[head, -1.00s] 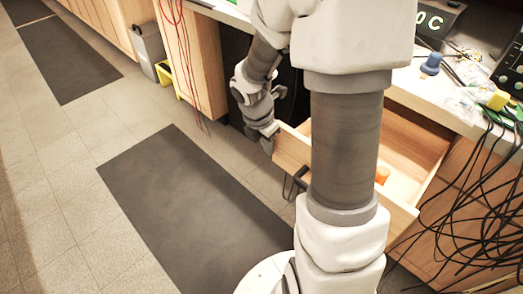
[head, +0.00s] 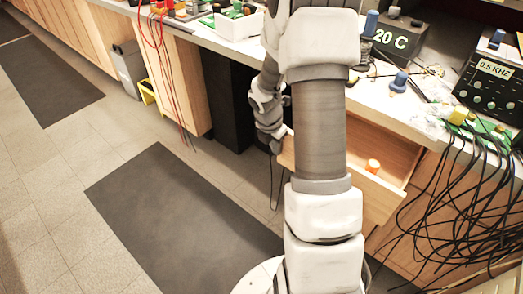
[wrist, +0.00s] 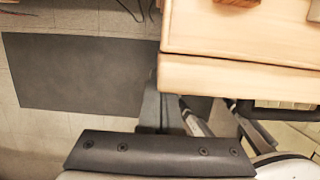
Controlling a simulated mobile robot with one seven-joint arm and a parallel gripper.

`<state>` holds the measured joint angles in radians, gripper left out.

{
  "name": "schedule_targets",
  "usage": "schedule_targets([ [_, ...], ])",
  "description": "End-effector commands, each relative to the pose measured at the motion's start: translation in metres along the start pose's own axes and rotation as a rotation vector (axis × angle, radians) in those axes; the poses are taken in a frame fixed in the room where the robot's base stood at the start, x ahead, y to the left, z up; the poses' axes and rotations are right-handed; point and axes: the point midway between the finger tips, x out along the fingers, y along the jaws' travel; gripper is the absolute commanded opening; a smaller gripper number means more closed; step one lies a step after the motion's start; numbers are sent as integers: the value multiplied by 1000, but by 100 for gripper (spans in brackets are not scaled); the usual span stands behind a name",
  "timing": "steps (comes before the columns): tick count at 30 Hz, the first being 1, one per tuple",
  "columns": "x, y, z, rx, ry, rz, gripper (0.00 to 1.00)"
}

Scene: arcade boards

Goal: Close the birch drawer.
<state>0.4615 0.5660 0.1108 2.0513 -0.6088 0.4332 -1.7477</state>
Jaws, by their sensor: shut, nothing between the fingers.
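The birch drawer (head: 385,194) is partly open, sticking out below the worktop. My arm hides the middle of its front in the head view. In the wrist view its pale front panel (wrist: 240,75) fills the upper right. A small orange item (head: 373,165) lies inside it. My gripper (head: 277,143) is at the left end of the drawer front, very close to it. In the wrist view my gripper (wrist: 160,115) is shut and empty beside the panel's end; whether it touches is unclear.
The worktop (head: 400,112) above carries a 20 C unit (head: 397,36), a meter box (head: 490,85) and a green board. Black cables (head: 465,200) hang right of the drawer. Red cables (head: 160,50) hang left. The floor with a dark mat (head: 180,215) is clear.

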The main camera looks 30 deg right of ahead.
Motion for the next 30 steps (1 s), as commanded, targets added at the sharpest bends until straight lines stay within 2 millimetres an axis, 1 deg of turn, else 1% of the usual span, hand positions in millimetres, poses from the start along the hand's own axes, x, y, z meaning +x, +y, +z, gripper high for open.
schedule_targets([
  [1,-4,-2,16,7,2,-3,0],
  [6,7,-1,55,5,1,-2,0],
  [12,18,-1,90,3,0,0,0],
  [15,22,0,102,3,-1,1,0],
  [21,27,0,114,1,0,0,0],
  [30,29,0,116,0,-1,0,0],
])
